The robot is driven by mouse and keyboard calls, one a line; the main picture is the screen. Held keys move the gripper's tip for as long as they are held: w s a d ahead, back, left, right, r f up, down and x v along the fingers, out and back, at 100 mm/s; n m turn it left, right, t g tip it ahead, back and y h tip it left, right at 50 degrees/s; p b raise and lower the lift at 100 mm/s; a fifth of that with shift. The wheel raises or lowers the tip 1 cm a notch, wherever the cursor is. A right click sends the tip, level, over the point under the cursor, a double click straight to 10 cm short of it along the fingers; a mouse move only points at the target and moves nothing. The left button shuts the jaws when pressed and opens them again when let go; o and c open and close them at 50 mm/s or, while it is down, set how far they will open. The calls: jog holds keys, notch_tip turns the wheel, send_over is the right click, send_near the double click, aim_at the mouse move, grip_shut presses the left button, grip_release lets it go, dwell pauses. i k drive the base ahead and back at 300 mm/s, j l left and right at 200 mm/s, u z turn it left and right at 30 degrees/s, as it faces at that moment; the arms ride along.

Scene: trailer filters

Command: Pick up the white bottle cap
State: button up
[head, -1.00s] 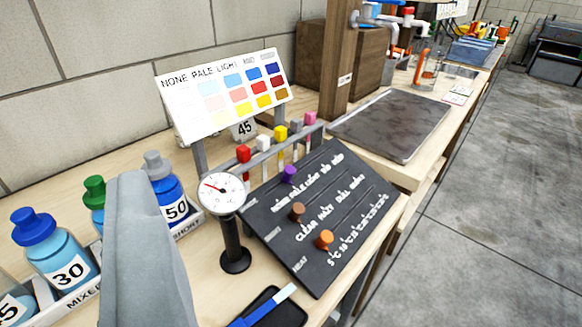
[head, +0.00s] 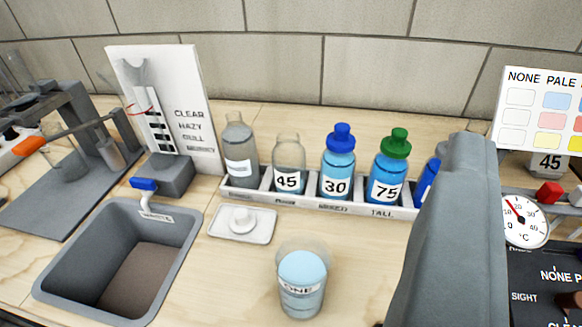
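The white bottle cap (head: 242,216) lies on a small white tray (head: 226,233) on the wooden bench, between the sink and the bottle rack. It looks like a round disc with a narrower raised top. Nothing touches it from above and it is fully visible. I cannot make out my gripper or its fingertips in this view.
A rack (head: 285,202) behind the tray holds several bottles. A cup of light-blue liquid (head: 302,284) stands in front, right of the tray. The sink (head: 62,262) with a blue-handled tap (head: 145,184) is left. A tall grey shape (head: 452,235) hides part of the right side.

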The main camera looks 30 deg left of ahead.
aim_at(242, 222)
jog(key=u, duration=0.9)
jog(key=z, duration=0.2)
jog(key=k+j+z, duration=0.15)
jog(key=z, duration=0.15)
jog(key=k+j+z, duration=0.25)
jog(key=i+l, duration=0.1)
